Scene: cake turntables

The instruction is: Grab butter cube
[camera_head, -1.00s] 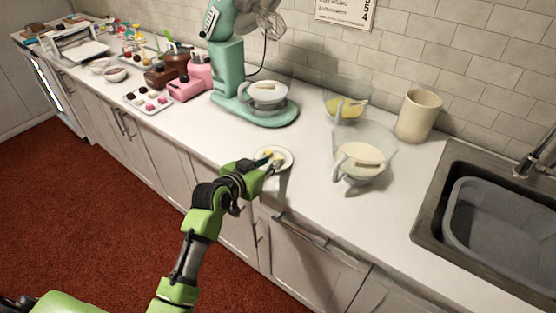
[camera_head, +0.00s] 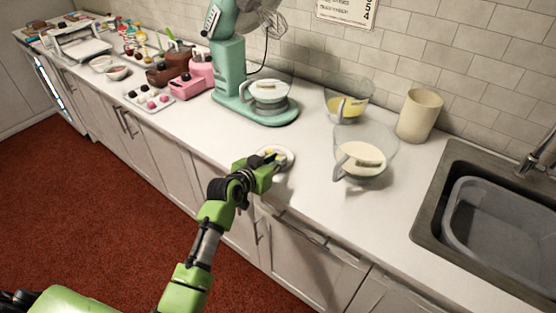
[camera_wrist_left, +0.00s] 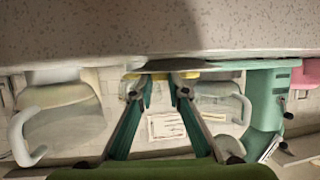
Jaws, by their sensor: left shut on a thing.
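A small white plate (camera_head: 289,162) lies on the counter near its front edge, with yellow butter (camera_head: 283,153) on it. My left gripper (camera_head: 271,160) is low over the plate and shut on a butter cube, which the fingers mostly hide. In the left wrist view, which looks upside down, the two fingers (camera_wrist_left: 161,76) reach to the plate's dark edge, with yellow beside and behind them. I cannot tell there which yellow is butter and which is the bowl behind. My right gripper is not in view.
A glass bowl with a pale mix (camera_head: 361,163) stands right of the plate. Behind are a yellow-filled bowl (camera_head: 347,107), a cream canister (camera_head: 419,116) and a green stand mixer (camera_head: 229,75). The sink (camera_head: 455,170) is at right. Counter left of the plate is clear.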

